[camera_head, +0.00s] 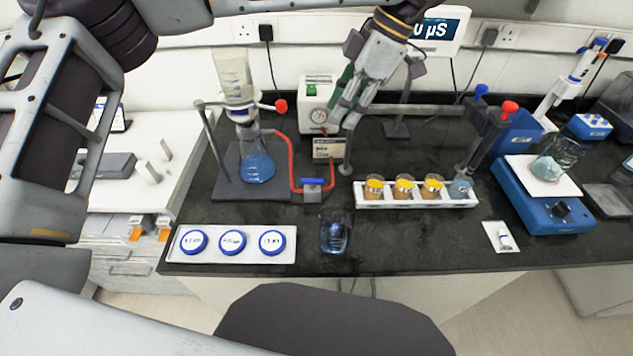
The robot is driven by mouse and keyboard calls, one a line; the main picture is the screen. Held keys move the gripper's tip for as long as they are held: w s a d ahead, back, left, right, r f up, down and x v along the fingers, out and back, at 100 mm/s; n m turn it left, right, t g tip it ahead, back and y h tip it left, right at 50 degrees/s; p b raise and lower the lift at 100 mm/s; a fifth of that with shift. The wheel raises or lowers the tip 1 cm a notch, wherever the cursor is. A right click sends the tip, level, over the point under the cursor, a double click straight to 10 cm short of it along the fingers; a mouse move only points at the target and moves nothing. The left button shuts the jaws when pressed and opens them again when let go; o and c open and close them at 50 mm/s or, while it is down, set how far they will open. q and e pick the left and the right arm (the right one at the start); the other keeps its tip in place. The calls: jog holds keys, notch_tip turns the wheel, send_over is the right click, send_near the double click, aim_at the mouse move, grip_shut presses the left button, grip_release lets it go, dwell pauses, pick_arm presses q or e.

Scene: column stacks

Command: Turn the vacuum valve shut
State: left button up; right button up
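The vacuum valve (312,190) is a small grey body with a blue handle, set in the red tubing (291,160) on the bench. The handle lies roughly left to right, about in line with the tube beside it. The tubing runs from the filter flask (257,166), which holds blue liquid, toward the white vacuum pump (317,92) behind. My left gripper (342,122) points down in front of the pump, behind and above the valve and apart from it. Its fingers look close together, but the gap is unclear. My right gripper is not in view.
A glass beaker (335,236) and a white tray (286,256) with blue-rimmed dishes are in front. A blue balance (560,214) is far right.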

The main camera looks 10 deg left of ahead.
aim_at(314, 179)
pick_arm(q)
jog(key=shift+f+b, duration=2.4)
jog(key=shift+f, duration=0.35)
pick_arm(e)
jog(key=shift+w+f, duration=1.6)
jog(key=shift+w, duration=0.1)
pick_arm(q)
jog(key=shift+a+f, duration=0.1)
jog(key=x, duration=1.2)
jog(key=shift+f+b, duration=0.15)
jog(key=shift+b, duration=0.25)
jog(key=shift+a+f, duration=0.15)
jog(key=shift+f, duration=0.1)
jog(key=shift+a+f, duration=0.1)
jog(key=shift+f, duration=0.2)
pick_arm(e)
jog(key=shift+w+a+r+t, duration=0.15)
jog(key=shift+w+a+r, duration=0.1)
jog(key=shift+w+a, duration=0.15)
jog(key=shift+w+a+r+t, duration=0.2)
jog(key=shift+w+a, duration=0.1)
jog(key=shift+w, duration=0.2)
